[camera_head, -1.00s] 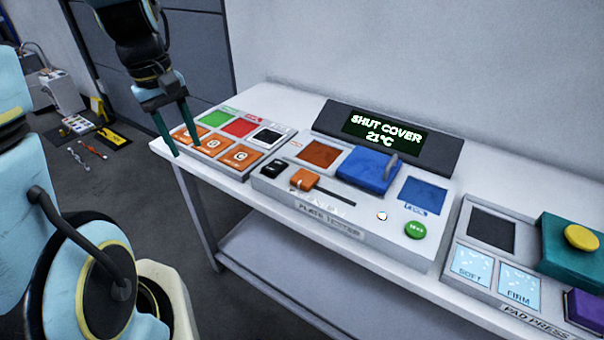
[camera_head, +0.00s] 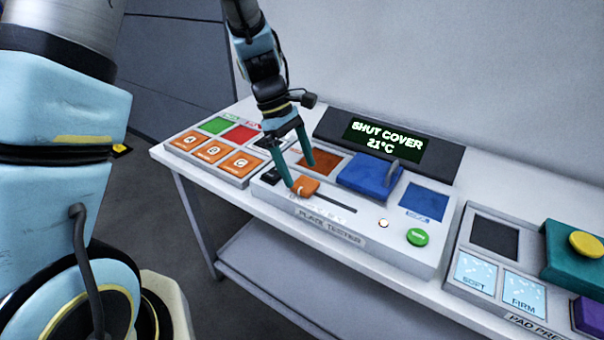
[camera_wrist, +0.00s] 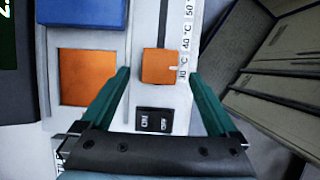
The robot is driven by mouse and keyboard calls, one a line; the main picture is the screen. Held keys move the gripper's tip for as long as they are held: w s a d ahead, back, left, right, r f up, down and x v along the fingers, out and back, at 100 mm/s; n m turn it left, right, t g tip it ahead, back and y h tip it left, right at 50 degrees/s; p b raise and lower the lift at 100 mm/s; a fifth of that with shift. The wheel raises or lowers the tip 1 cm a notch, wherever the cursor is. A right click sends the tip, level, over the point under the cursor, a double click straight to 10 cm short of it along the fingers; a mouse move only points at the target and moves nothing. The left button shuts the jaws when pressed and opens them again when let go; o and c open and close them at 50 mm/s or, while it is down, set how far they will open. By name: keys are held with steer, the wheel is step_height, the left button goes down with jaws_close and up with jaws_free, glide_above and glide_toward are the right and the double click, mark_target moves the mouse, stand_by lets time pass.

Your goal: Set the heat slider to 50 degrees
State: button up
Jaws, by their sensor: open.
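The heat slider's orange knob (camera_head: 305,187) sits at the left end of its dark slot on the plate tester (camera_head: 432,242). In the wrist view the knob (camera_wrist: 159,66) has its white mark beside the 30 °C label, with 40 °C and 50 °C further along the scale (camera_wrist: 187,35). My gripper (camera_head: 302,178) is open, with its green fingers around the knob area. In the wrist view the fingertips (camera_wrist: 159,72) stand on either side of the knob with gaps. No contact shows. The display (camera_head: 380,138) reads "SHUT COVER 21°C".
A blue cover (camera_head: 368,174) with a handle lies right of an orange square plate (camera_wrist: 87,77). An on/off switch (camera_wrist: 155,120) is close to the knob. A green button (camera_head: 418,237) is at the right. A pad press (camera_head: 501,265) stands further right.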

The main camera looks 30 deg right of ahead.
mark_target(305, 184)
steer(key=shift+x, duration=1.55)
jaws_close()
